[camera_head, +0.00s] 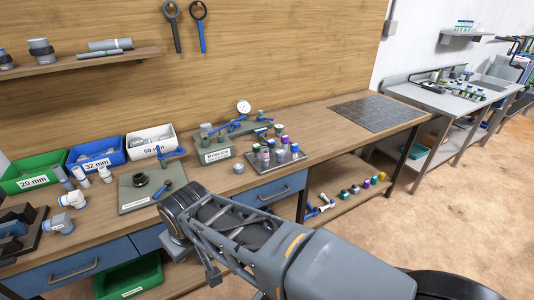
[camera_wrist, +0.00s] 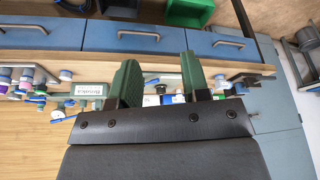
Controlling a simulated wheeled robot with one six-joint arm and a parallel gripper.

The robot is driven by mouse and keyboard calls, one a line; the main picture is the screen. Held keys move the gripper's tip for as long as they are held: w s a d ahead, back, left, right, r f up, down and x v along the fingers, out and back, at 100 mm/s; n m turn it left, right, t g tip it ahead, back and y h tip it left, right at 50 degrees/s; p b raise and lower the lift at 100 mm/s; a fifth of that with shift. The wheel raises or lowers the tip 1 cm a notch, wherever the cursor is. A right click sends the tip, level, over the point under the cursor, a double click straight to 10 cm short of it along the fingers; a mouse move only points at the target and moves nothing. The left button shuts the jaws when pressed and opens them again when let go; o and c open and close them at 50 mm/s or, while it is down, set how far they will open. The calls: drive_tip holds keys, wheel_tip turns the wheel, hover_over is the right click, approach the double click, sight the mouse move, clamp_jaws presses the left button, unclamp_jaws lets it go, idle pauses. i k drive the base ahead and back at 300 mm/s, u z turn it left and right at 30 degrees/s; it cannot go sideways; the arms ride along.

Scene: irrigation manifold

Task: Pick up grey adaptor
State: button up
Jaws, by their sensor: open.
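A small round grey fitting (camera_head: 239,168), which looks like the grey adaptor, sits on the bench top between the green-grey plate and the tray of fittings. In the wrist view, a small grey piece (camera_wrist: 160,88) that may be the same one shows between the fingers, further off. My gripper (camera_wrist: 158,60) is open, with two green fingers apart and nothing between them. It faces the bench front. In the head view my arm reaches toward the bench's front edge, and the fingers cannot be made out there.
A tray (camera_head: 262,170) of several capped fittings stands right of the grey piece, with a labelled manifold stand (camera_head: 217,155) behind. A plate (camera_head: 130,204) with a black ring is at left. Green (camera_head: 22,181), blue (camera_head: 74,165) and white (camera_head: 134,151) bins line the back. Bench right is mostly clear.

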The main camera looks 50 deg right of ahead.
sight(265, 156)
drive_tip(key=z, duration=0.75)
drive_tip(key=i, duration=0.9)
drive_tip(key=z, duration=0.8)
